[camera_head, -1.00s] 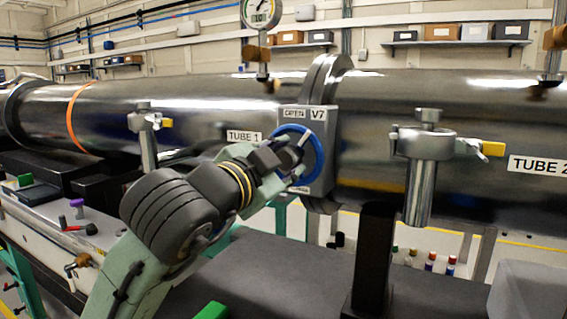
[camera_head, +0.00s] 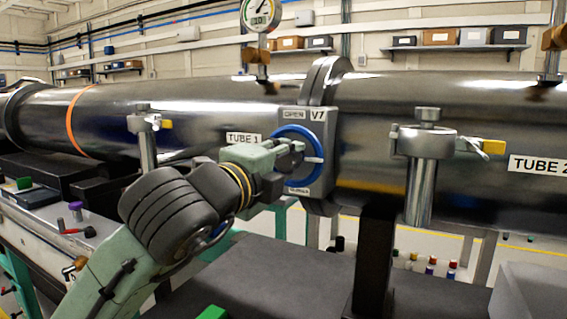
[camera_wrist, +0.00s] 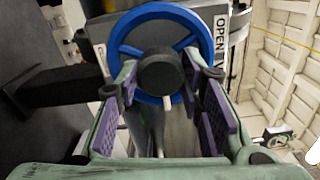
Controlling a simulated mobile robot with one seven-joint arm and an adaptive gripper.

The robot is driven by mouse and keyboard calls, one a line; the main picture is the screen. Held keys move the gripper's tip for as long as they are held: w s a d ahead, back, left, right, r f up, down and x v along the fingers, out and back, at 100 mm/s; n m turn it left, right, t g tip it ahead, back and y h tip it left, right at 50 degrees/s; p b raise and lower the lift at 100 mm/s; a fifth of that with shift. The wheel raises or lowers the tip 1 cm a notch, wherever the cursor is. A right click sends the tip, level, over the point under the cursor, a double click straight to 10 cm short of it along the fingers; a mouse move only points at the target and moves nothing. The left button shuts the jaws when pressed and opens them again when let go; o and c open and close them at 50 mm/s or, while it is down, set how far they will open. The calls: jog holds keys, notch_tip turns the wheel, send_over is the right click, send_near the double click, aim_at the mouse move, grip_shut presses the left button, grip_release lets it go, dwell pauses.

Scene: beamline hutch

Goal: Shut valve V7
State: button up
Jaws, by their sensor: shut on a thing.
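Valve V7 (camera_head: 318,185) is a grey block on the big steel tube, marked OPEN at its top, with a smaller label at its bottom. Its blue handwheel (camera_head: 318,145) faces me, and a white pointer stands out to the right from its middle. My gripper (camera_head: 284,168) covers the wheel's left and middle part. In the wrist view the purple-padded fingers of my gripper (camera_wrist: 163,82) are closed on the dark hub of the handwheel (camera_wrist: 153,13). There the white pointer hangs downward, away from the OPEN label (camera_wrist: 221,34) at upper right.
A pressure gauge (camera_head: 261,13) stands above the tube. Clamp posts (camera_head: 427,145) with yellow tabs stand left and right of the valve. The dark bench below is mostly free.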

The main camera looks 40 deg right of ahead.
jog(key=m, duration=0.4)
jog(key=shift+r+m, duration=0.1)
jog(key=shift+m, duration=0.3)
jog(key=m, duration=0.4)
jog(key=shift+p, duration=0.35)
jog(key=m+p, duration=0.1)
jog(key=m, duration=0.4)
jog(key=shift+f+m+p, duration=0.15)
jog(key=shift+m+p, duration=0.2)
jog(key=shift+m, duration=0.8)
jog(key=shift+f+m+p, duration=0.1)
jog(key=shift+m+p, duration=0.25)
jog(key=shift+m, duration=0.8)
jog(key=shift+f, duration=0.1)
jog(key=o, duration=1.2)
jog(key=shift+c, duration=0.2)
jog(key=shift+w+a, duration=0.1)
